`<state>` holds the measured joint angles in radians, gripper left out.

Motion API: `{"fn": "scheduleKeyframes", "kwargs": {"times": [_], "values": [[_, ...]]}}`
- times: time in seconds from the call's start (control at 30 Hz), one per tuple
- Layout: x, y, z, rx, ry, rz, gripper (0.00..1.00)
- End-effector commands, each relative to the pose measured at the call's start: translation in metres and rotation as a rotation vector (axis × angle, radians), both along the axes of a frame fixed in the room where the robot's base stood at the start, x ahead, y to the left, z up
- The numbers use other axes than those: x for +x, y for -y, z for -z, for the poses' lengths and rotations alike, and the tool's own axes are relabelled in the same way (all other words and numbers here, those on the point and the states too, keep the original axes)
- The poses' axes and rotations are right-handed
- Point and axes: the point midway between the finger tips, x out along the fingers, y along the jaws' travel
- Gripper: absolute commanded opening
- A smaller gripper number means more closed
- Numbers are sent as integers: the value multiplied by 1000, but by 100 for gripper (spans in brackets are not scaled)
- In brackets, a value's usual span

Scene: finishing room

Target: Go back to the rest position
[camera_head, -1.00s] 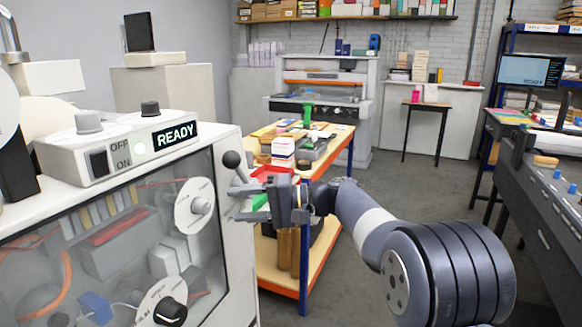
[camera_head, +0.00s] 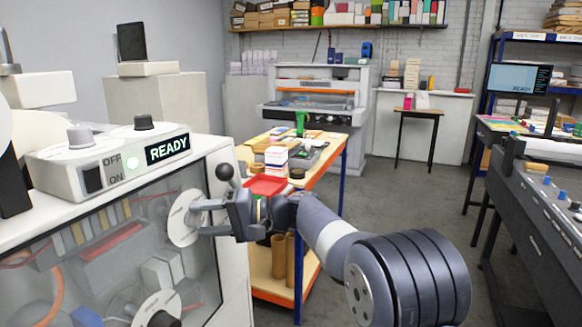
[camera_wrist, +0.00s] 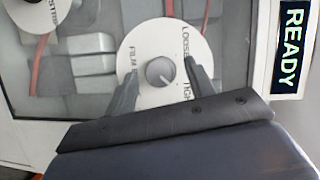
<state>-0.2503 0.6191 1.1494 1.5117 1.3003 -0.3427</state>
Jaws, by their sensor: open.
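My gripper (camera_head: 196,217) is open, with its two fingers pointing left at the front of the white machine (camera_head: 228,185). In the head view the fingers overlap the white round dial (camera_head: 178,222), and its knob is hidden. I cannot tell the depth gap between fingertips and dial.
A black ball-ended lever (camera_head: 225,173) stands close above my gripper. A lower dial (camera_head: 157,308) is on the same front. A wooden-topped bench (camera_head: 328,143) with a red tray (camera_head: 265,186) stands behind my arm. Grey floor (camera_head: 385,195) is open to the right.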

Motion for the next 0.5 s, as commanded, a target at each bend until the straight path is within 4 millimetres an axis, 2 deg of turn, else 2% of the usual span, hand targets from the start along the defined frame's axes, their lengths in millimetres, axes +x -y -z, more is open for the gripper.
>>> {"fn": "scheduleKeyframes", "kwargs": {"times": [0.17, 0.5], "values": [[1, 23, -1, 6, -12, 4, 52], [1, 90, -8, 6, -13, 6, 52]]}}
